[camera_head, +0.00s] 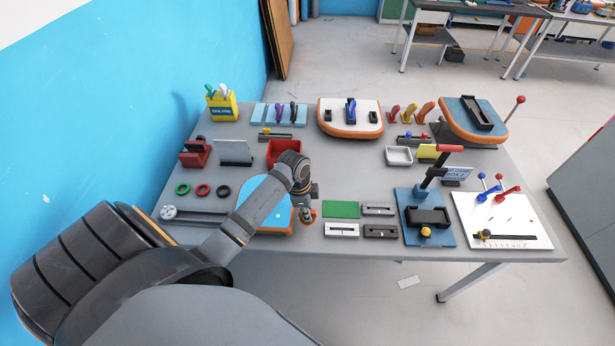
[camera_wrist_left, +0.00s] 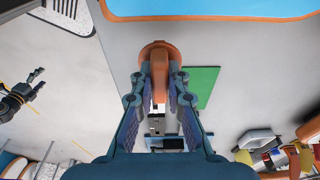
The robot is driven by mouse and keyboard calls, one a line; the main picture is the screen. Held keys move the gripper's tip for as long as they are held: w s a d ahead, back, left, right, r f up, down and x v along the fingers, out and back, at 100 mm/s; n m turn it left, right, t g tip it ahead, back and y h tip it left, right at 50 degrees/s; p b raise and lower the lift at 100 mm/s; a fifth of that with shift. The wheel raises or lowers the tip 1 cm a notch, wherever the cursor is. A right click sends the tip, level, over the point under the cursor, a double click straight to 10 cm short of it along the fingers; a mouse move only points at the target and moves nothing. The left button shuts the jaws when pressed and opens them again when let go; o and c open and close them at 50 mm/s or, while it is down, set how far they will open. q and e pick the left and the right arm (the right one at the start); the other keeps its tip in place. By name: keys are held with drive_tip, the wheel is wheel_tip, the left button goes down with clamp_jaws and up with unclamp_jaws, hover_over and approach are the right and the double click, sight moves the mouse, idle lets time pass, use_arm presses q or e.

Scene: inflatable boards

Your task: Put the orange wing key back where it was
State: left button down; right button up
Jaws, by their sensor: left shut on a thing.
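The orange wing key (camera_wrist_left: 161,82) is between the fingers of my left gripper (camera_wrist_left: 160,100) in the left wrist view. The gripper is shut on it. A round orange part (camera_wrist_left: 157,50) shows just beyond the fingertips; I cannot tell whether it touches the table. In the head view my left gripper (camera_head: 304,208) points down near the table's front edge, right beside the blue board with orange sides (camera_head: 278,214). A bit of orange (camera_head: 312,215) shows at its tip. My right gripper (camera_wrist_left: 36,82) appears small, open and empty at the left of the left wrist view.
A green plate (camera_head: 341,209) and several small grey and white blocks (camera_head: 378,209) lie right of the gripper. A red tray (camera_head: 284,150) is behind. Red and orange winged pieces (camera_head: 410,112) stand at the back. A blue base (camera_head: 425,233) with a lever stands right.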

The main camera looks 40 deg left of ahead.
use_arm(q)
drive_tip(key=shift+w+a+f, duration=0.15)
drive_tip(key=shift+w+f, duration=0.05)
drive_tip(key=shift+f, duration=0.05)
wheel_tip(320, 180, down, 3)
drive_tip(key=shift+w+a+f+p, duration=0.1)
drive_tip(key=shift+p, duration=0.65)
drive_tip(key=shift+f, duration=0.25)
drive_tip(key=c, duration=1.3)
unclamp_jaws()
drive_tip(key=shift+c, duration=0.2)
drive_tip(key=r, duration=0.4)
drive_tip(key=a+r+b, duration=0.1)
drive_tip(key=r, duration=0.3)
drive_tip(key=s+r+b, duration=0.1)
drive_tip(key=r, duration=0.3)
drive_tip(key=shift+a+r, duration=0.1)
drive_tip(key=shift+a, duration=0.2)
